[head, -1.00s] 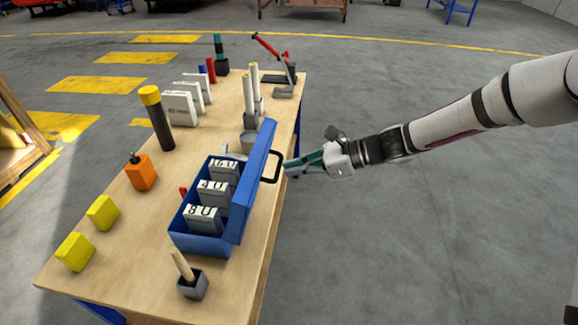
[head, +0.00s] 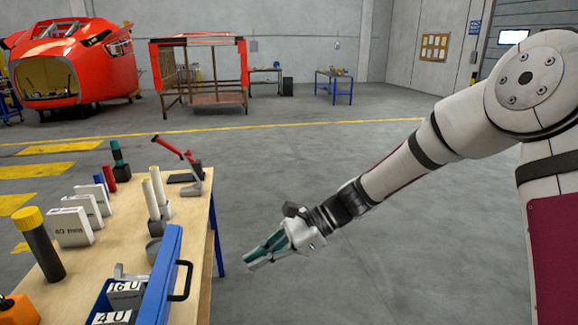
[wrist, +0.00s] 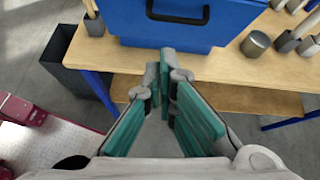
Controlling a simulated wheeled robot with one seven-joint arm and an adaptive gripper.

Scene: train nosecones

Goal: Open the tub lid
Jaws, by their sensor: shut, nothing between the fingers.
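The blue tub (head: 97,310) stands at the table's right edge, partly cut off by the bottom of the head view. Its blue lid (head: 162,276) stands swung up on the right side, so the labelled grey blocks inside, 16 U (head: 126,292) and 4 U (head: 114,318), show. The lid's black handle (head: 184,281) sticks out to the right; the handle also shows in the wrist view (wrist: 178,19) on the lid's outer face (wrist: 215,28). My gripper (head: 252,262) is shut and empty, off the table to the right of the handle and apart from it.
The wooden table (head: 110,240) also holds a yellow-capped dark cylinder (head: 40,248), white boxes (head: 70,227), pale rods (head: 152,198) and a red-handled clamp (head: 180,155). A dark bin (wrist: 75,75) stands below the table. The floor right of the table is clear.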

